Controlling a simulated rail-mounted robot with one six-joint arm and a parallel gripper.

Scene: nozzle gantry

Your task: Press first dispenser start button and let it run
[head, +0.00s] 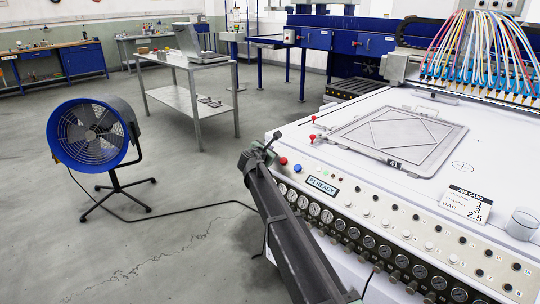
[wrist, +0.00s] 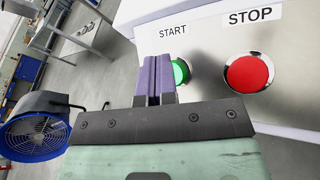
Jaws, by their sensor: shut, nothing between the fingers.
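The green start button (wrist: 181,72) glows beneath a START label (wrist: 173,31) in the wrist view. My gripper (wrist: 153,62) has its purple fingers shut and empty, right at the button's left side and hiding part of it. I cannot tell whether they touch it. The red stop button (wrist: 249,74) sits to the right under a STOP label (wrist: 250,15). In the head view my gripper (head: 262,148) is at the left edge of the white dispenser machine (head: 490,150); the start button is not visible there. A display on the machine reads "P1 READY" (head: 322,186).
A row of gauges (head: 353,232) and knobs lines the machine's front. A job card (head: 466,204) and a flat metal frame (head: 395,138) lie on top. A blue fan (head: 92,133) stands on the floor at left, its cable running under my arm. A metal table (head: 190,65) stands behind.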

